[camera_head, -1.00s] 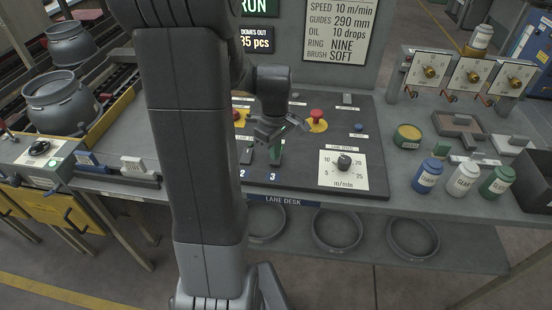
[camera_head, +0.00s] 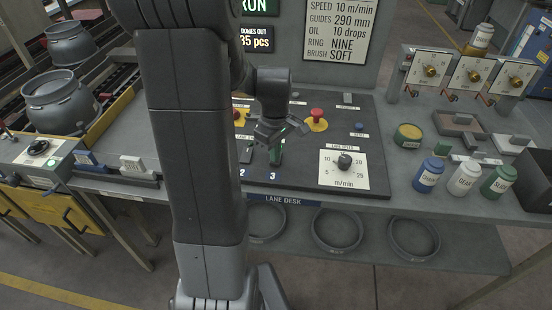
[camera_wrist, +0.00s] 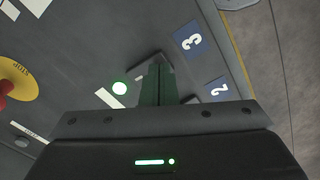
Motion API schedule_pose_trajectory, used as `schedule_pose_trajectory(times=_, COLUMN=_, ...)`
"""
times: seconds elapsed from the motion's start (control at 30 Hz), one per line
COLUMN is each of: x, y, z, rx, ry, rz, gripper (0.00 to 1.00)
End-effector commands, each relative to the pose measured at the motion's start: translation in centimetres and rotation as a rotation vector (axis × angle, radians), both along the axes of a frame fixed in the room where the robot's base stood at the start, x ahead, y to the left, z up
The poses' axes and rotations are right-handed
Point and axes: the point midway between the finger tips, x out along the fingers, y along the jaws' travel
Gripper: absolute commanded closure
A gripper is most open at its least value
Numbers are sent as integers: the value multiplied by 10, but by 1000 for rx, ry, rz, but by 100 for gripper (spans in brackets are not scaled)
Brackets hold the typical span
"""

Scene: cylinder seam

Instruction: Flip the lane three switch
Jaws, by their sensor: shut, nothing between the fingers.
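The lane three switch (camera_wrist: 146,64) shows in the wrist view as a dark base in line with the blue "3" label (camera_wrist: 191,41). My fingers hide its lever, so I cannot tell which way it is set. My gripper (camera_wrist: 158,68) is shut and empty, with its green fingertips over or against that base; contact is unclear. In the head view my gripper (camera_head: 277,152) is low over the desk panel, just behind the "3" label (camera_head: 272,177). The lane two switch (camera_head: 247,153) stands close on the left.
A lit green lamp (camera_wrist: 119,88) is beside the switch. A red stop button (camera_head: 317,115) on a yellow plate is behind to the right. A speed dial (camera_head: 344,160) is at the right of the panel. Blue, white and green bottles (camera_head: 464,179) stand farther right.

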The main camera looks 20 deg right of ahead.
Motion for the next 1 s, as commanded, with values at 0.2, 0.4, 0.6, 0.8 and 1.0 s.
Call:
schedule_pose_trajectory(times=0.2, x=0, y=0, z=-4, rx=0, ry=0, rz=0, gripper=100)
schedule_pose_trajectory(times=0.4, x=0, y=0, z=-7, rx=0, ry=0, rz=0, gripper=100)
schedule_pose_trajectory(times=0.6, x=0, y=0, z=-8, rx=0, ry=0, rz=0, gripper=100)
schedule_pose_trajectory(times=0.8, x=0, y=0, z=0, rx=-1, ry=0, rz=0, gripper=100)
schedule_pose_trajectory(times=1.0, x=0, y=0, z=17, rx=0, ry=-1, rz=0, gripper=100)
